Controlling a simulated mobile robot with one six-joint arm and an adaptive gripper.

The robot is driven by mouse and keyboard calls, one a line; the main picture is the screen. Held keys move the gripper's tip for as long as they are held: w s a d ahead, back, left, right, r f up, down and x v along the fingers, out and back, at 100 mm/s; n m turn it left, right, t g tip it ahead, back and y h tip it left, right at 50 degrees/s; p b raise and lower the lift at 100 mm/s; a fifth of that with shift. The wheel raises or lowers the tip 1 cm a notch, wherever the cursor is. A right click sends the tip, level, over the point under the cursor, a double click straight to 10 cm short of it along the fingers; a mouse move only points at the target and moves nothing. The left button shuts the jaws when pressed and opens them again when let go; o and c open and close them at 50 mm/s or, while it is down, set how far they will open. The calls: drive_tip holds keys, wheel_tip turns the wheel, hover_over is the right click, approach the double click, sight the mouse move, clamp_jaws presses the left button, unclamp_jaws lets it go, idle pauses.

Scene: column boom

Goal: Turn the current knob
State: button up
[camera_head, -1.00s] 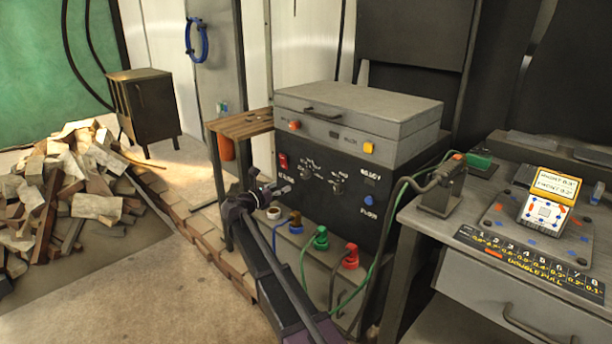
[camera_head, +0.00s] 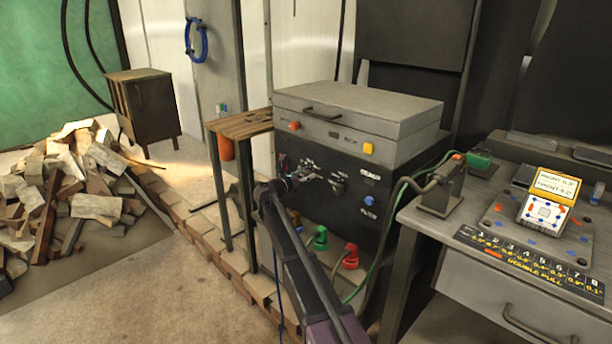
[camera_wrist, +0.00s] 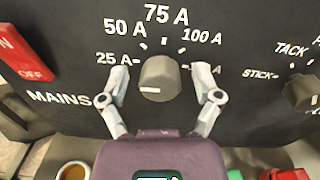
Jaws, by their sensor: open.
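The current knob (camera_wrist: 158,78) is a round grey knob with a white mark near its lower left edge, in the middle of the wrist view. Its scale reads 25 A, 50 A, 75 A and 100 A on the dark panel (camera_wrist: 240,105). My gripper (camera_wrist: 161,74) is open, with one finger left and one right of the knob. Gaps show between the fingers and the knob in this view; the depth is hard to judge. In the head view my gripper (camera_head: 308,175) is in front of the machine's panel and covers the knob.
A second knob (camera_wrist: 299,92), marked STICK and TACK, is to the right. A red mains switch (camera_wrist: 25,55) is at the left. Green (camera_head: 320,239) and red (camera_head: 351,256) plugs with cables are low on the machine. A small wooden table (camera_head: 240,125) stands left.

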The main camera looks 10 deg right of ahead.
drive_tip(key=shift+w+d, duration=0.1)
clamp_jaws()
idle(0.3)
drive_tip(key=shift+m, duration=0.5)
drive_tip(key=m, duration=1.2)
drive_tip(key=shift+m+b, duration=0.3)
drive_tip(key=m, duration=0.6)
drive_tip(key=shift+m+h, duration=0.3)
drive_tip(key=m, duration=0.7)
drive_tip(key=shift+f+g, duration=0.1)
drive_tip(key=shift+g, duration=0.2)
